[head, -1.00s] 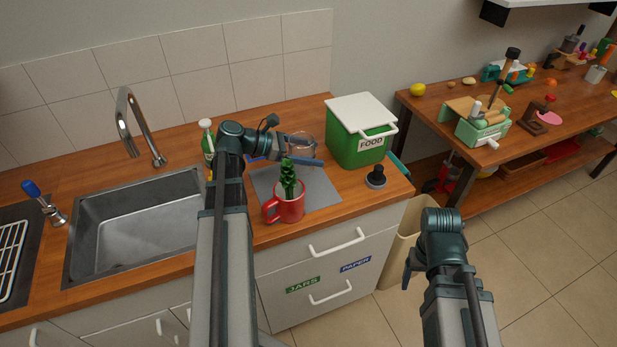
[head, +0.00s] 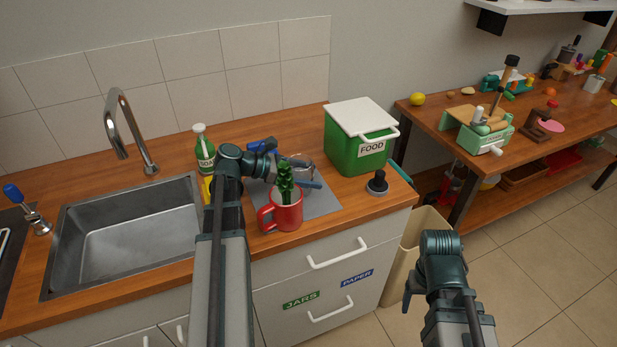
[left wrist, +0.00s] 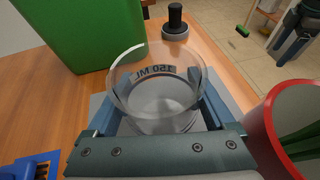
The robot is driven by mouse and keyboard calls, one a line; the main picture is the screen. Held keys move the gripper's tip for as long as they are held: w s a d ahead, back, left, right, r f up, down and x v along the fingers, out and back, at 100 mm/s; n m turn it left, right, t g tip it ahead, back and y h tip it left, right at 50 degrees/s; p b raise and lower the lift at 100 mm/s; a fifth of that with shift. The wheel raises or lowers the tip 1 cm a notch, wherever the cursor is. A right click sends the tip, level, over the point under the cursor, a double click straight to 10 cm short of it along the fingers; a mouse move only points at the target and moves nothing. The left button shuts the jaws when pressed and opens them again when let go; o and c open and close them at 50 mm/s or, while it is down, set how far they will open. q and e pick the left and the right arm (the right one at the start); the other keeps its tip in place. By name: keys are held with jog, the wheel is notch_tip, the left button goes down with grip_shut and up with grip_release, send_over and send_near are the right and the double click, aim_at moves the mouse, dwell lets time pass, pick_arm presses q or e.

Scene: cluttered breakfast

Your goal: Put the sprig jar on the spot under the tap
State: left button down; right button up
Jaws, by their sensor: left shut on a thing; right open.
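A clear glass jar (left wrist: 150,105) with a dark "ML" volume label is between the blue fingers of my left gripper (left wrist: 160,112) in the left wrist view. My left gripper is shut on it. No sprig shows inside it. In the head view the jar (head: 303,170) is over the grey mat (head: 322,203), partly behind a green sprig (head: 285,180). That sprig stands in a red mug (head: 287,212). I cannot tell whether the jar touches the mat. The tap (head: 125,130) arches over the sink (head: 130,240) at the left. My right gripper (head: 408,290) is open, right of the counter.
A green FOOD bin (head: 350,150) stands behind the jar. A dark-knobbed object (head: 377,183) is right of the mat. A green soda bottle (head: 204,150) stands between sink and left arm. A blue item (left wrist: 35,165) lies left of my gripper.

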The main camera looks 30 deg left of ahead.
pick_arm(q)
jog(key=shift+f, duration=0.1)
jog(key=shift+f, duration=0.15)
grip_release()
jog(key=shift+r, duration=0.2)
jog(key=shift+r, duration=0.2)
jog(key=p+v, duration=0.4)
jog(key=v, duration=0.6)
jog(key=shift+s+a+r, duration=0.15)
jog(key=shift+a, duration=0.1)
jog(key=shift+s+a+r+p, duration=0.15)
jog(key=shift+s+a+p, duration=0.15)
jog(key=shift+s+a, duration=0.15)
